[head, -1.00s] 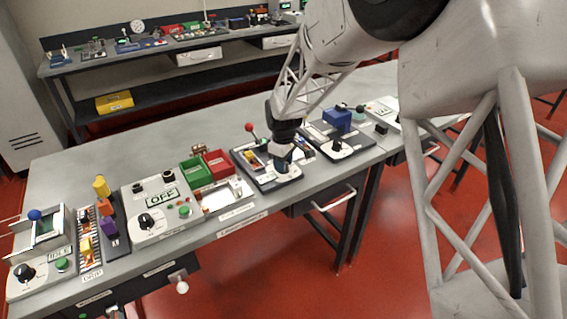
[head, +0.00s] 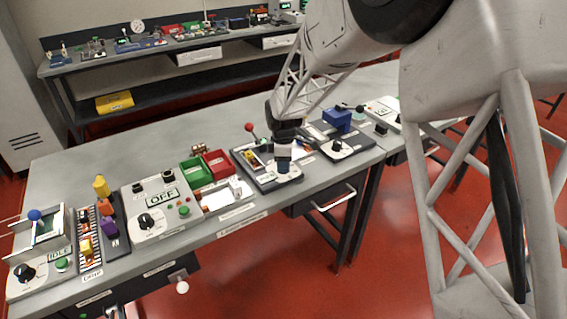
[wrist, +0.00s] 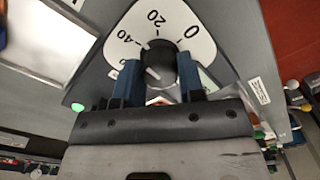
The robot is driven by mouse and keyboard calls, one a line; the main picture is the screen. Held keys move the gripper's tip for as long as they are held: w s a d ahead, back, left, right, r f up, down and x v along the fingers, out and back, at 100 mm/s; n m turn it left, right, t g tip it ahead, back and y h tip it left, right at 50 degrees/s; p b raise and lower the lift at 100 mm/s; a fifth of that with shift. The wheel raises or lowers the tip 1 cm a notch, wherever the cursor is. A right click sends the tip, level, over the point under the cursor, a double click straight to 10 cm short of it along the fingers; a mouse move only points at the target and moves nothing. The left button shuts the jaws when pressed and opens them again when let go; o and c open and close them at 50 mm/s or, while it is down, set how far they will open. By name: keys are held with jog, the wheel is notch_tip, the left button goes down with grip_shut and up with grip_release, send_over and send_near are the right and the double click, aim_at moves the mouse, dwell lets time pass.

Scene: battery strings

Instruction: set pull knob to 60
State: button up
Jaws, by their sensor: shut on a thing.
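The black round knob (wrist: 160,62) sits on a white dial plate (wrist: 199,22) in the wrist view. The marks 0, 20 and 40 show around it; a 60 mark is not visible. A short pale line shows on the knob, but its exact reading is unclear. My gripper (wrist: 160,72) has its two blue fingers on either side of the knob, shut on it. In the head view my gripper (head: 284,166) is down over the dial, and hides the knob there.
A red-tipped lever (head: 249,127) stands just behind the gripper. A panel with a blue block and a black knob (head: 337,146) is to the right. Green (head: 194,171) and red (head: 216,162) bins are to the left. The bench's back strip is clear.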

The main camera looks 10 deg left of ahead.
dwell(0.3)
jog(key=n, duration=0.5)
jog(key=shift+n, duration=0.4)
jog(key=shift+n, duration=2.8)
jog(key=shift+n, duration=0.7)
